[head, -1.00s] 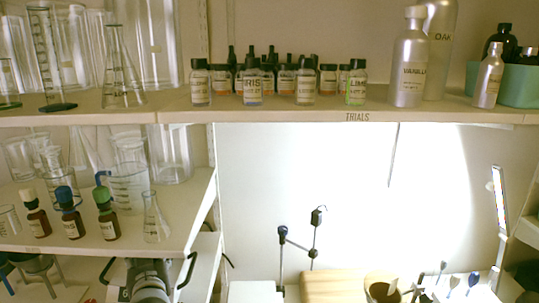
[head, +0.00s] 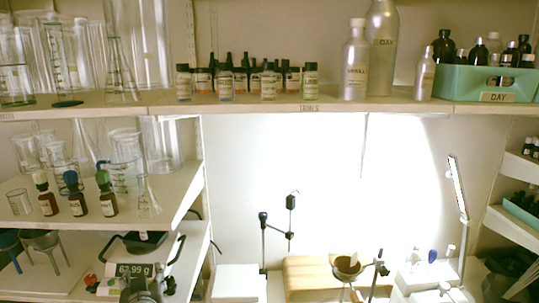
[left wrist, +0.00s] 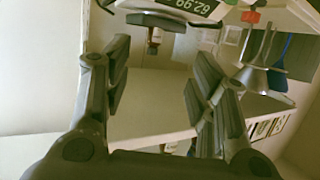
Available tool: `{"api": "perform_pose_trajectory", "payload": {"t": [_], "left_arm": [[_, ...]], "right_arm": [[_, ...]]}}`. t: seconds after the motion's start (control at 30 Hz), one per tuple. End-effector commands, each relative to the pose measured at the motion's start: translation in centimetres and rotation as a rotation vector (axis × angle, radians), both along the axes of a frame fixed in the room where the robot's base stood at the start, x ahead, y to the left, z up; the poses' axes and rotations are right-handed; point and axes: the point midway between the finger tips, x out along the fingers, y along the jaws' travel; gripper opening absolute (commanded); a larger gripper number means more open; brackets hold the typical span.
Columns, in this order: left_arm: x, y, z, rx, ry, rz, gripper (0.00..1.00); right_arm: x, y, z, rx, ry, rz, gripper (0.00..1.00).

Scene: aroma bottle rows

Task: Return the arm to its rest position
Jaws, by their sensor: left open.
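My left gripper (head: 143,250) is low in the head view, in front of the scale on the lower left shelf. Its two fingers are spread with nothing held between them. The left wrist view also shows the open fingers (left wrist: 160,88), with empty space between the pads. The scale's display (head: 135,270) reads 62.99 g and shows between the fingers; it appears at the top of the left wrist view (left wrist: 195,8). My right gripper does not show.
Three dropper bottles (head: 75,200) stand on the middle left shelf among glassware. Small labelled bottles (head: 268,85) and metal bottles (head: 354,70) line the top shelf, beside a green bin (head: 460,82). Funnels on a stand (head: 40,242) are left of the scale. A tan block (head: 305,275) lies below.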

Motion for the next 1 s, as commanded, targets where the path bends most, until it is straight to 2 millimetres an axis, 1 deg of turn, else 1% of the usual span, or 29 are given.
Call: {"api": "perform_pose_trajectory", "payload": {"t": [0.03,0.17,0.27,0.37,0.47,0.5,0.63,0.7,0.8,1.0], "left_arm": [[-0.8,0.0,-1.0,-0.001,0.03,-0.006,0.53],[-3.1,-0.4,-3.5,-0.011,0.113,-0.029,0.53],[-5.3,-0.9,-5.7,-0.02,0.188,-0.055,0.53],[-8.2,-1.6,-8.1,-0.031,0.283,-0.091,0.53],[-12.1,-2.8,-10.9,-0.044,0.405,-0.145,0.53],[-14.0,-3.3,-12.0,-0.052,0.458,-0.172,0.53],[-19.9,-5.2,-14.8,-0.072,0.627,-0.267,0.53],[-22.7,-6.2,-15.8,-0.083,0.704,-0.317,0.53],[-26.3,-7.4,-16.8,-0.096,0.798,-0.382,0.53],[-32.8,-9.4,-17.6,-0.119,0.959,-0.504,0.53]], "right_arm": [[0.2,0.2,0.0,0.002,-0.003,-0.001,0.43],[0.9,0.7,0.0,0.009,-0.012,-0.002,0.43],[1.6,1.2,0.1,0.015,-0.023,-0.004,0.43],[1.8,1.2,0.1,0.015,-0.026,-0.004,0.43],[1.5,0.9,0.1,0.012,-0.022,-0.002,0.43],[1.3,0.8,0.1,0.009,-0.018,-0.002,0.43],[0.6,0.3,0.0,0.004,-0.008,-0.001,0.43],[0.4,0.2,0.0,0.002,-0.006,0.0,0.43],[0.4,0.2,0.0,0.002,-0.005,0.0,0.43],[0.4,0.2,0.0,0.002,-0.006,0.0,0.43]]}}
